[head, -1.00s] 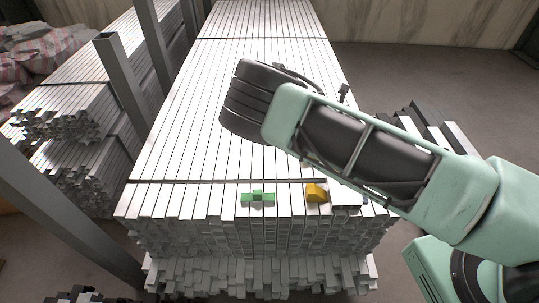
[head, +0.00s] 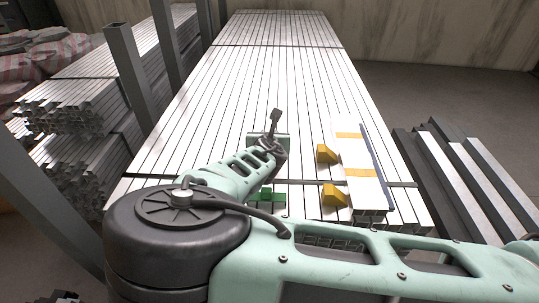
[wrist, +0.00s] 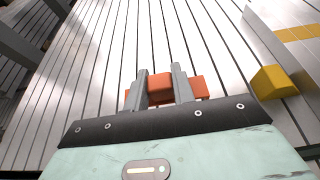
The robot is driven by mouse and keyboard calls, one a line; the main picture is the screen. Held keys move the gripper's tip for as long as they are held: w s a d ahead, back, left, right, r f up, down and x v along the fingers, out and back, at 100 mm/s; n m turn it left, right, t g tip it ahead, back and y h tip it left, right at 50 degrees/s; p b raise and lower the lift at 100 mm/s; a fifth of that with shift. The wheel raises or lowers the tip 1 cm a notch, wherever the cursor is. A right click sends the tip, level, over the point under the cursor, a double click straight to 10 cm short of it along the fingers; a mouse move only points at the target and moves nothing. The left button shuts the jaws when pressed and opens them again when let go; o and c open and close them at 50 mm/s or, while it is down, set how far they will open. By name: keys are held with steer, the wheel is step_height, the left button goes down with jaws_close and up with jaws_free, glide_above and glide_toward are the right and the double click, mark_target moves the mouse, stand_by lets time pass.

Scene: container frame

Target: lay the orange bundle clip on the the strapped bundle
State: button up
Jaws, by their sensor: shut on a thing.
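My gripper (wrist: 160,72) is shut on the orange bundle clip (wrist: 158,92), a small orange block whose ends stick out beyond the fingers. It is above the pale slatted bars in the wrist view. In the head view my arm hides the fingers and the clip. The strapped bundle (head: 348,146) is a long, pale stack of bars with two yellow-orange straps, lying to the right of my gripper. Part of it shows at the right edge of the wrist view (wrist: 272,45). The clip and the bundle are apart.
Two yellow wedges (head: 326,154) (head: 333,196) stand along the bundle's left side. A green block (head: 265,197) lies near the front, partly behind my arm. Grey posts (head: 128,75) stand on the left. Dark and pale beams (head: 450,165) lie on the right. The bars behind are clear.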

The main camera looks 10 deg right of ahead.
steer(key=shift+f+b, duration=0.4)
steer(key=shift+f, duration=2.3)
steer(key=shift+f, duration=0.2)
steer(key=o, duration=1)
steer(key=shift+r, duration=0.15)
steer(key=shift+s+r, duration=0.15)
steer(key=p+v, duration=0.1)
steer(key=v, duration=1)
steer(key=shift+s+a+r, duration=0.15)
steer(key=shift+s, duration=0.15)
